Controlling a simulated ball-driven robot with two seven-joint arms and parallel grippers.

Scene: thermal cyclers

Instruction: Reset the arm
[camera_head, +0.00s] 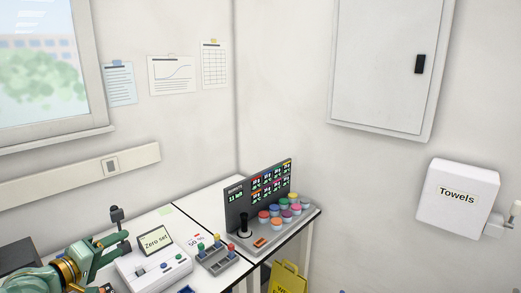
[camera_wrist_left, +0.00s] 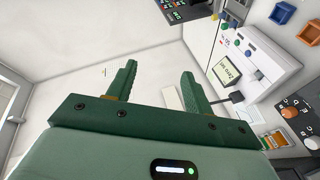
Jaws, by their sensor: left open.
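My left gripper (camera_head: 126,241) is green and low at the left in the head view, beside the white device with the "Zero set" screen (camera_head: 157,241). In the left wrist view my left gripper (camera_wrist_left: 160,84) has its two green fingers spread wide, with nothing between them. The white device (camera_wrist_left: 262,62) shows there to the right of the fingers. My right gripper is in neither view.
A dark display panel with several coloured pots (camera_head: 285,208) stands at the bench's right end. A grey rack with coloured knobs (camera_head: 216,262) sits before it. A towel dispenser (camera_head: 457,198) and a cabinet (camera_head: 385,65) hang on the right wall. A yellow sign (camera_head: 287,279) stands below.

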